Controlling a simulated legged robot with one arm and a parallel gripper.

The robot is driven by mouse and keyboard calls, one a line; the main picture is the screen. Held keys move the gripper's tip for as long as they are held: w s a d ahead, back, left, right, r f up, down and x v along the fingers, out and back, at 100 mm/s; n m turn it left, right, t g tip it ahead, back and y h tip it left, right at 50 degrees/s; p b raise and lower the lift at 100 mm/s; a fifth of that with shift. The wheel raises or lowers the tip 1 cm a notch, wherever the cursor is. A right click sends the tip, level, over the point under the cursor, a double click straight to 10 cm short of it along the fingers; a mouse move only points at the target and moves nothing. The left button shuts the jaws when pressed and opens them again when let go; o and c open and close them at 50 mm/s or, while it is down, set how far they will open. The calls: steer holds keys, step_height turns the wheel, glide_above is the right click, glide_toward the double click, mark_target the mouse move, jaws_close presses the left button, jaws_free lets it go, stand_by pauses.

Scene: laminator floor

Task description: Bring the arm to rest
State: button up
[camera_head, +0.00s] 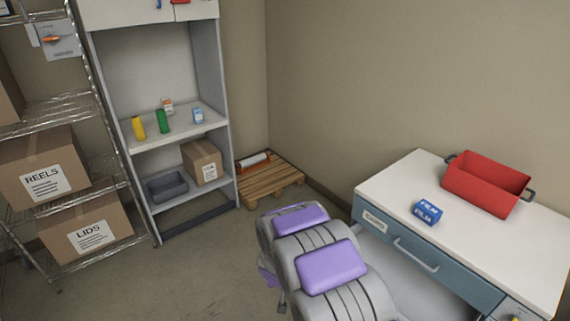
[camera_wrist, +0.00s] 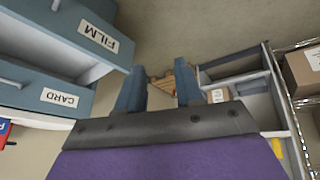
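My arm (camera_head: 335,265), grey with purple pads, shows at the bottom centre of the head view, low beside the white-topped cabinet. Its gripper end cannot be made out there. In the wrist view my gripper (camera_wrist: 160,84) has two blue-grey fingers standing apart with an empty gap between them. Through the gap I see the wooden pallet and wall beyond. Nothing is held.
The cabinet (camera_head: 395,190) at right bears a red bin (camera_head: 487,184) and a blue FILM box (camera_head: 427,211). A shelf unit (camera_head: 180,133), wooden pallet (camera_head: 270,178) and wire rack (camera_head: 60,107) stand behind and left. Floor (camera_head: 170,280) at front left is clear.

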steer(key=s+d+r+g+y, duration=0.1)
steer(key=s+r+g+y, duration=0.1)
steer(key=s+r, duration=0.65)
steer(key=s+d+r+g+y, duration=0.15)
steer(key=s+r, duration=0.35)
steer(key=r, duration=0.6)
steer(key=s+d+r+g+h, duration=0.1)
steer(key=s+d+r, duration=0.2)
steer(key=s, duration=0.6)
steer(key=s+d+r+m+g+h, duration=0.1)
steer(key=s+d+r, duration=0.2)
steer(key=s+d, duration=0.2)
steer(key=s+d+r+m+g+h, duration=0.1)
steer(key=s+d+r, duration=0.2)
steer(key=s, duration=0.9)
steer(key=shift+s+d+r+g, duration=0.3)
steer(key=shift+d+g, duration=0.05)
steer(key=shift+d, duration=0.15)
